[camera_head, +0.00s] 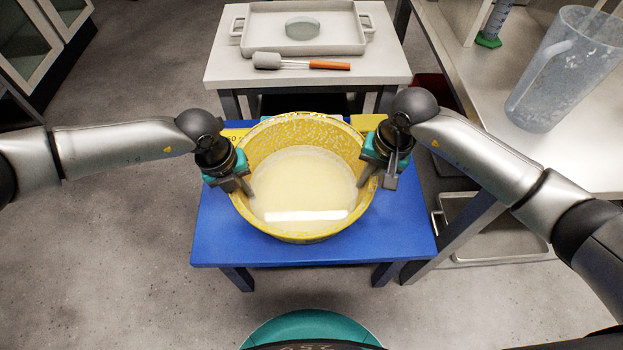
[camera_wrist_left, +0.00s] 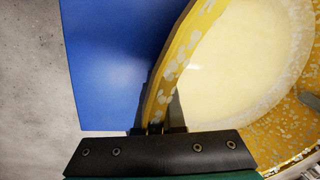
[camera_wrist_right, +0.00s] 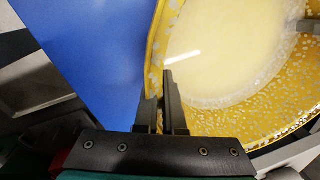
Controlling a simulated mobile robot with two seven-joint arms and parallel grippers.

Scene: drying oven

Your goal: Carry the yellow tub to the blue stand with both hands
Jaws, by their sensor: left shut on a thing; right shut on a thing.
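The yellow tub (camera_head: 303,236), with pale liquid inside, is over the middle of the blue stand (camera_head: 222,250) in the head view. It looks level; whether its base touches the stand is hidden. My left gripper (camera_head: 246,190) is shut on the tub's left wall, and the left wrist view shows the tub rim (camera_wrist_left: 176,75) between its fingers (camera_wrist_left: 160,128). My right gripper (camera_head: 374,182) is shut on the tub's right wall. The right wrist view shows the tub wall (camera_wrist_right: 157,60) at its fingers (camera_wrist_right: 160,115).
At right, a bench holds a large clear jug (camera_head: 560,85). A metal tray (camera_head: 490,235) sits low under the bench. Floor at left is clear.

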